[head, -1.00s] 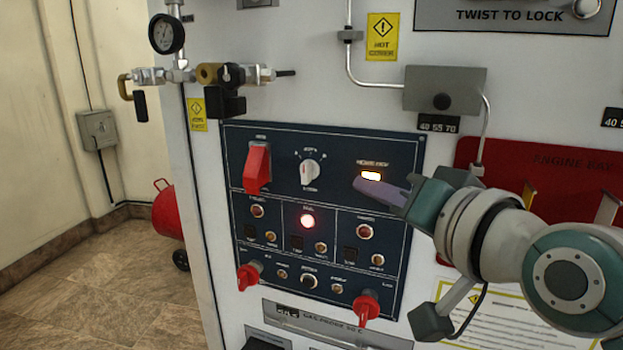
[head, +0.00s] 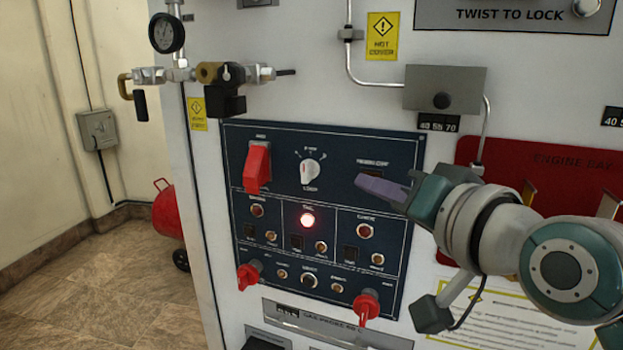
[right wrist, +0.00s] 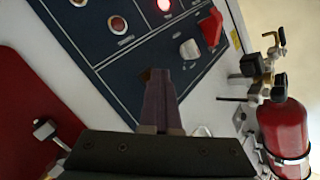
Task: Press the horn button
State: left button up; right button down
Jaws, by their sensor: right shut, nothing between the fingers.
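The dark blue control panel (head: 330,150) is on the front of a white cabinet. Its bottom row holds several small round buttons, among them a middle one (head: 309,281); the labels are too blurred for me to tell which is the horn button. My right gripper (head: 362,183) is shut and empty, its purple fingers pointing left over the panel's upper right, just below a dark indicator window (head: 370,175). I cannot tell whether the fingertips touch the panel. The shut fingers also show in the right wrist view (right wrist: 160,75). My left gripper is not in view.
A red guarded switch (head: 257,167) and a white rotary knob (head: 310,171) are left of my gripper. A red light (head: 307,220) glows mid-panel. Two red key-like handles are at the bottom corners. A valve with gauge (head: 167,33) juts out at upper left.

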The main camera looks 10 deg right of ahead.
jog(key=shift+s+a+p, duration=0.45)
jog(key=shift+s+p, duration=0.2)
jog(key=s+a+p, duration=0.1)
jog(key=s, duration=0.1)
jog(key=s+a+p, duration=0.1)
jog(key=s, duration=0.1)
jog(key=shift+a+p, duration=0.4)
jog(key=shift+s, duration=0.1)
dwell(0.5)
